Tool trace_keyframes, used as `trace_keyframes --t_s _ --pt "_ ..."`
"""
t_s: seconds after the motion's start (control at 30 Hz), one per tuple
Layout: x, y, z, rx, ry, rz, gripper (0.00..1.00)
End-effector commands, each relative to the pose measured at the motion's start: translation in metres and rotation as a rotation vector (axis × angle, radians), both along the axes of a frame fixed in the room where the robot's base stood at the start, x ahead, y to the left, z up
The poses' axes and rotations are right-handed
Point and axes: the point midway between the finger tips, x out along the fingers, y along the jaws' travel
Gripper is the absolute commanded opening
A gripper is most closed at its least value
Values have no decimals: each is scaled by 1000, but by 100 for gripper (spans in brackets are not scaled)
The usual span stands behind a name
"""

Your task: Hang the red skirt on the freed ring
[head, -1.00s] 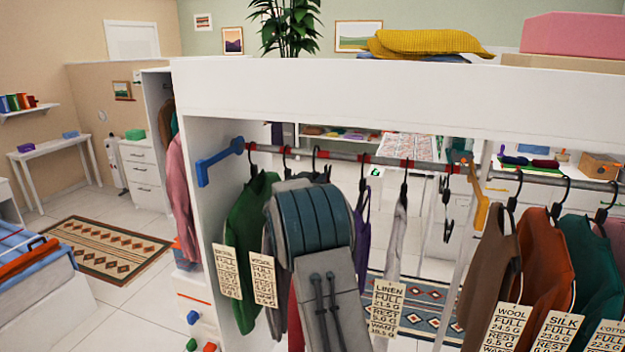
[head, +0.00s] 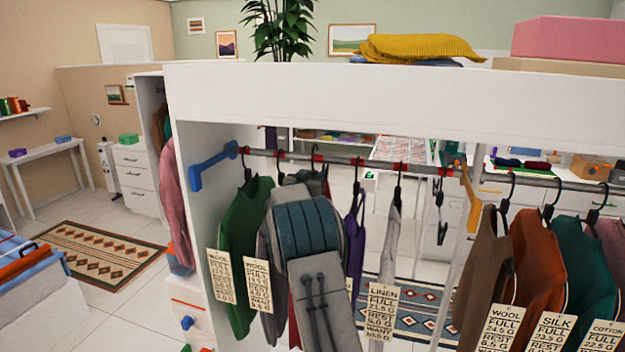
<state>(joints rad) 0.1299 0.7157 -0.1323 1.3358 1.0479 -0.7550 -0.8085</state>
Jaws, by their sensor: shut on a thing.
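A strip of red cloth (head: 294,322), likely the red skirt, shows beside and behind my arm; the rest of it is hidden. My gripper (head: 306,180) shows only as a dark grey part above my arm's teal-banded link, just under the rail; its fingertips are hidden. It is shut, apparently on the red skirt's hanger. A dark hook (head: 316,158) rises there to a red ring (head: 317,158) on the grey rail (head: 336,160). I cannot tell whether the hook sits in the ring or only beside it.
Close on the left hang a green garment (head: 242,260) and a grey one (head: 267,290). Close on the right hang a purple one (head: 356,245) and a pale linen one (head: 391,240). A bare clip hanger (head: 440,205) hangs farther right. A white wardrobe beam (head: 400,105) runs above.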

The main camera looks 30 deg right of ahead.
Motion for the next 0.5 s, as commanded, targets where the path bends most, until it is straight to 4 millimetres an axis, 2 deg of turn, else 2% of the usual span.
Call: trace_keyframes --t_s 0.5 --pt "20 -20 1 -3 -1 -1 0"
